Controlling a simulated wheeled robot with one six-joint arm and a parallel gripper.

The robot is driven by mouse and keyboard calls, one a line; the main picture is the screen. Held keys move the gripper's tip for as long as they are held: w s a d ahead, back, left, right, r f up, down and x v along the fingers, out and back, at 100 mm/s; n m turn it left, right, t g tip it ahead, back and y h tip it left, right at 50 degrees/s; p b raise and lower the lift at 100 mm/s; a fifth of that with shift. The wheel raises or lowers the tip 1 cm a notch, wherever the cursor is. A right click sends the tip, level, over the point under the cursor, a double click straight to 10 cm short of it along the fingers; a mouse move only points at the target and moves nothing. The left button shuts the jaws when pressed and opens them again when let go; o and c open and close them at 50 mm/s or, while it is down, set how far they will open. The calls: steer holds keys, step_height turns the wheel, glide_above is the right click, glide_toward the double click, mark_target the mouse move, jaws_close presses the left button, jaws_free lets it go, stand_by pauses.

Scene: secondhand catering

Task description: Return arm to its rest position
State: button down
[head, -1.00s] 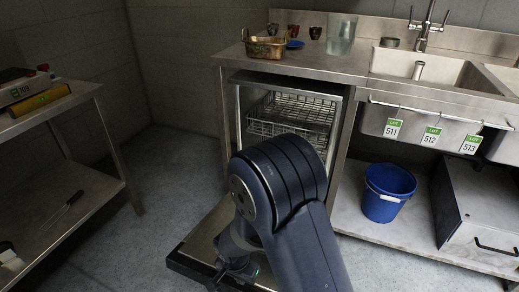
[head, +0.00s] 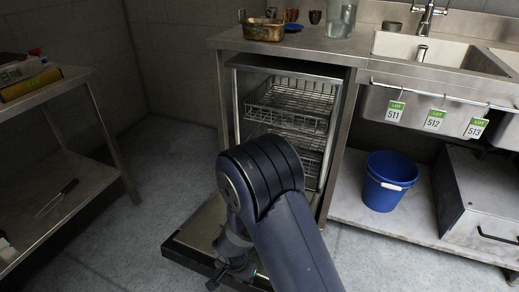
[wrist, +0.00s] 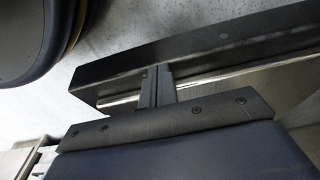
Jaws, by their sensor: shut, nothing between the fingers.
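My arm (head: 262,180) is folded in front of the open dishwasher (head: 231,130) in the head view, its bent joint covering part of the opening. My gripper hangs low near the lowered door (head: 199,230) there, mostly hidden by the arm. In the wrist view my gripper (wrist: 157,72) has its narrow fingers together with nothing between them. The dark edge of the door (wrist: 190,62) lies just beyond the fingertips. I cannot tell whether they touch it.
Wire racks (head: 290,102) sit inside the dishwasher. A steel counter (head: 300,47) holds a brass-coloured basket (head: 263,30), cups and a glass container (head: 341,18). A blue bucket (head: 386,181) stands on the right lower shelf. A steel shelf unit (head: 60,205) is left, with open floor between.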

steer(key=w+d+r+p, duration=0.1)
steer(key=r+p, duration=0.6)
steer(key=r, duration=0.5)
steer(key=w+d+r+p, duration=0.1)
steer(key=w+r+p, duration=0.1)
steer(key=r+p, duration=0.5)
step_height(320, 180, up, 5)
steer(key=shift+r, duration=0.1)
